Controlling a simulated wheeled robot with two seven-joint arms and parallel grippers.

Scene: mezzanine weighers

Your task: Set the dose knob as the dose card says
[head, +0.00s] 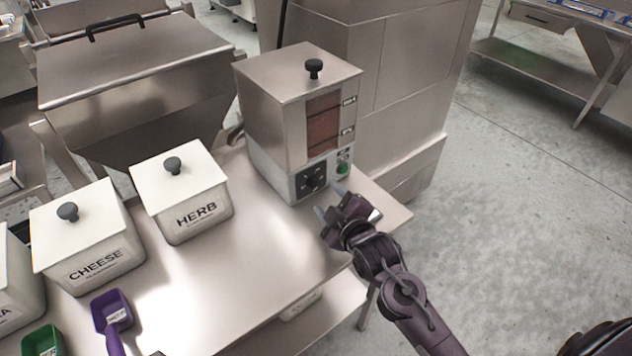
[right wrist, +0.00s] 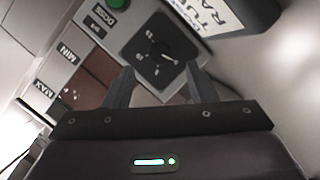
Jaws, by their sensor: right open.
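The dose knob (head: 312,181) is a dark dial on the grey lower front of a steel dispenser (head: 275,120). In the right wrist view the dial (right wrist: 157,50) shows a black square face with small white numbers and a pale pointer mark. My right gripper (head: 328,200) is open just in front of the knob. I cannot make out a dose card in the head view. My left gripper is not in view.
A green button (head: 343,168) sits right of the knob. White HERB (head: 182,210) and CHEESE (head: 88,260) bins stand left on the steel table (head: 255,265). A purple scoop (head: 112,312) lies near. A white label (right wrist: 222,12) with cut-off black letters shows in the right wrist view.

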